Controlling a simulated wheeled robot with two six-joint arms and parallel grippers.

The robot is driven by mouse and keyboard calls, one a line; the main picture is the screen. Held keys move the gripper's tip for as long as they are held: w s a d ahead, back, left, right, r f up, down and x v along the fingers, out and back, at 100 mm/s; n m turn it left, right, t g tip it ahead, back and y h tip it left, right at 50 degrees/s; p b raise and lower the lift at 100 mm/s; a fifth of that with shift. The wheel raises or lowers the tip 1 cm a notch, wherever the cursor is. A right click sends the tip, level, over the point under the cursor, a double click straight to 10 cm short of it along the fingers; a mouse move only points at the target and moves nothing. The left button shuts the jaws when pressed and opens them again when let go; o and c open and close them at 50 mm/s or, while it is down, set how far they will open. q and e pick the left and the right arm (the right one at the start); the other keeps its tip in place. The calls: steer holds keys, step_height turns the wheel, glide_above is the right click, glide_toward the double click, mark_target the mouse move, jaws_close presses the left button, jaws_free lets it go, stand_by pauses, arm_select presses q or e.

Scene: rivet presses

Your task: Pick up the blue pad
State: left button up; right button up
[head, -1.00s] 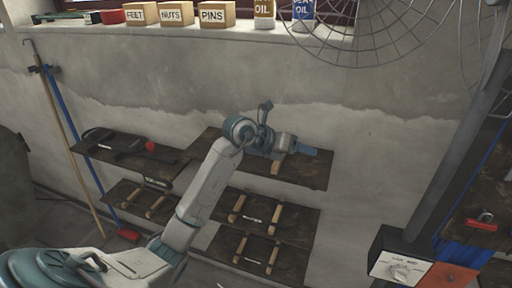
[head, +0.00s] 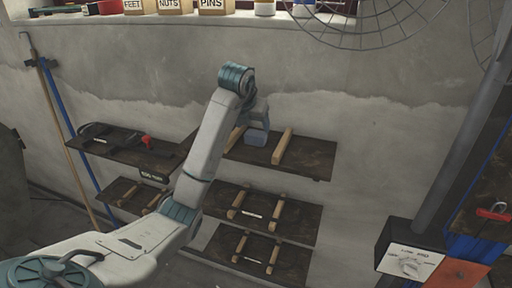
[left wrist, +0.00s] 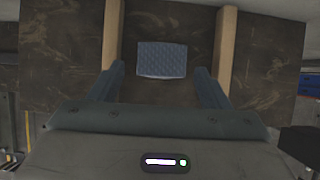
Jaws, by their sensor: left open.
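The blue pad (left wrist: 162,59) shows in the left wrist view as a quilted, nearly square piece on a dark shelf board (left wrist: 265,65), between two wooden rails. My left gripper (left wrist: 160,70) is open, one finger on each side of the pad's near part in that view. The pad looks clear of both fingers; the height between them is hard to tell. In the head view my left gripper (head: 257,132) is over the upper right shelf, between its rails. There I cannot separate the pad from the gripper. My right gripper is not in view.
The wooden rails (head: 283,146) flank the gripper closely. Lower shelves (head: 290,224) with rails lie below, and another shelf (head: 110,149) with dark tools is at left. A grey post with a control box (head: 412,262) stands at right.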

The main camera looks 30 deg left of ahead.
mark_target(256, 133)
arm_select(q)
steer(key=shift+b+x, duration=0.85)
steer(key=shift+x, duration=0.15)
steer(key=p+x, duration=0.1)
steer(key=x, duration=0.2)
steer(key=shift+d+p, duration=0.15)
steer(key=shift+p, duration=0.25)
steer(key=shift+w+f, duration=0.2)
steer(key=shift+f, duration=0.25)
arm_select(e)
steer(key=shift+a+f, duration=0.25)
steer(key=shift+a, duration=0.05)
arm_select(q)
steer(key=shift+c, duration=0.2)
steer(key=c, duration=0.7)
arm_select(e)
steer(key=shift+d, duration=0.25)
